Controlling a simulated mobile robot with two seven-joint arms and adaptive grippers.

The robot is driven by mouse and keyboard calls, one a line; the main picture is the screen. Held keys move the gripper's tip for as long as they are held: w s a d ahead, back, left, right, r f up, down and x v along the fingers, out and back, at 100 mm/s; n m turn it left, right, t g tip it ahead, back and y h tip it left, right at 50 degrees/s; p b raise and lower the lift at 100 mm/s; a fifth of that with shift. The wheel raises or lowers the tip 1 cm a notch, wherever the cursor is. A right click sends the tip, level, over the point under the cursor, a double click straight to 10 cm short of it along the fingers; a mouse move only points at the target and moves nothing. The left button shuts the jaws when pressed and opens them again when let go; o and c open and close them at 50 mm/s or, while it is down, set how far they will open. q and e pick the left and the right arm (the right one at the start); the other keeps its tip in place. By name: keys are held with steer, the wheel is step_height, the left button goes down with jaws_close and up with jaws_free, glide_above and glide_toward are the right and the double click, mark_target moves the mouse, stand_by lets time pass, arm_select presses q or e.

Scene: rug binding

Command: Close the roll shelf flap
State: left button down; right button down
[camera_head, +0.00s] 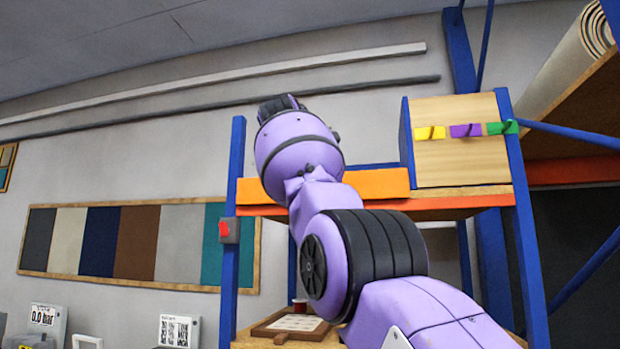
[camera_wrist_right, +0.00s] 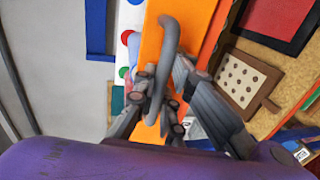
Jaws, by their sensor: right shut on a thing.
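An orange panel, which looks like the roll shelf flap (camera_head: 380,183), lies along the front of the blue-posted shelf in the head view. In the right wrist view the orange flap (camera_wrist_right: 200,25) runs up the middle and carries a curved grey handle (camera_wrist_right: 168,45). My right gripper (camera_wrist_right: 163,98) has its fingers around this handle and is shut on it. In the head view my purple right arm rises in front of the shelf and hides the gripper, the handle and part of the flap. I cannot tell how far the flap is tilted. My left gripper is not in view.
A wooden panel (camera_head: 460,145) with yellow, purple and green tags stands right of the flap. Blue posts (camera_head: 232,240) flank the shelf; the left one bears a red switch (camera_head: 225,229). A wooden board with dots (camera_wrist_right: 240,78) lies below. A rolled rug (camera_head: 575,55) sits upper right.

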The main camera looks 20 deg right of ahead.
steer(key=shift+r, duration=0.25)
steer(key=c, duration=1.8)
jaws_free()
steer(key=shift+c, duration=0.2)
steer(key=shift+w+f, duration=0.1)
steer(key=shift+f, duration=0.05)
steer(key=shift+a, duration=0.1)
steer(key=v, duration=1.2)
